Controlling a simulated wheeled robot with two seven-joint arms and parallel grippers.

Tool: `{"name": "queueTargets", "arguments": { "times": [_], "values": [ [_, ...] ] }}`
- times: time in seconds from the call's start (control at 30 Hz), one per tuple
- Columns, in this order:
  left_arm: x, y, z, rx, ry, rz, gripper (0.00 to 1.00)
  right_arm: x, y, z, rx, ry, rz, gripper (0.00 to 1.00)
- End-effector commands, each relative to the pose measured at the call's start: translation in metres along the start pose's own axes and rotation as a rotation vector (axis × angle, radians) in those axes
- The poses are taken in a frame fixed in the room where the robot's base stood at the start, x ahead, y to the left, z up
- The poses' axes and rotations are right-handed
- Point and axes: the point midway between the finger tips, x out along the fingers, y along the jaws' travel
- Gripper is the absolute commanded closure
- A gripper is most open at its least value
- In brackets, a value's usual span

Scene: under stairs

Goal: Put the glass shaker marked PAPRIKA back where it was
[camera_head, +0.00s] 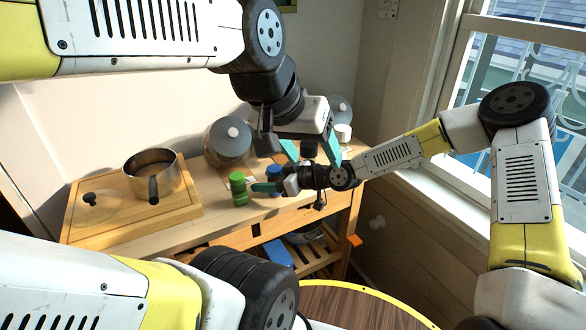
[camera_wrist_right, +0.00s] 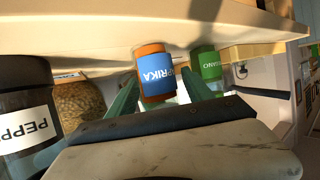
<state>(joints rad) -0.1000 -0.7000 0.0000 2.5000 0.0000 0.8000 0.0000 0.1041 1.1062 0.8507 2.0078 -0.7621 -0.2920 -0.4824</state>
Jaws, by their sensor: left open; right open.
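The PAPRIKA shaker (camera_wrist_right: 157,76) has a blue label with orange showing at both ends. In the right wrist view it is between the two teal fingers of my open right gripper (camera_wrist_right: 160,92). In the head view a blue shaker (camera_head: 274,172) shows on the wooden counter beside the fingers of my right gripper (camera_head: 266,187), partly covered. I cannot tell whether the fingers touch it. My left gripper (camera_head: 312,156) is open with its fingers apart, further right above the counter. A green OREGANO shaker (camera_wrist_right: 208,65) stands close by; it also shows in the head view (camera_head: 238,188).
A PEPPER jar (camera_wrist_right: 25,118) and a jar of brown grains (camera_wrist_right: 82,103) stand near the right gripper. A large lidded jar (camera_head: 227,143) is behind the green shaker. A pot (camera_head: 153,172) sits on a board (camera_head: 110,222) at the left. A window (camera_head: 520,70) is at right.

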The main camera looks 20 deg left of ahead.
Motion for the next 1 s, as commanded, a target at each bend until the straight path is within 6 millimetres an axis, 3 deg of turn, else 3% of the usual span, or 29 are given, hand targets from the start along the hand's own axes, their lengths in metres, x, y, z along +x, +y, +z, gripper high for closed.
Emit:
{"name": "queueTargets", "arguments": {
  "times": [0.53, 0.73, 1.0],
  "values": [
    [0.0, 0.0, 0.0, 0.0, 0.0, 0.0, 0.35, -0.099, 0.001, 0.001, 0.002, 0.0, 0.003, 0.4],
    [0.0, 0.0, 0.0, 0.0, 0.0, 0.0, 0.35, -0.116, 0.0, 0.0, 0.001, 0.001, 0.001, 0.4],
    [0.0, 0.0, 0.0, 0.0, 0.0, 0.0, 0.35, -0.121, 0.0, 0.003, -0.001, -0.014, 0.0, 0.4]
  ]
}}
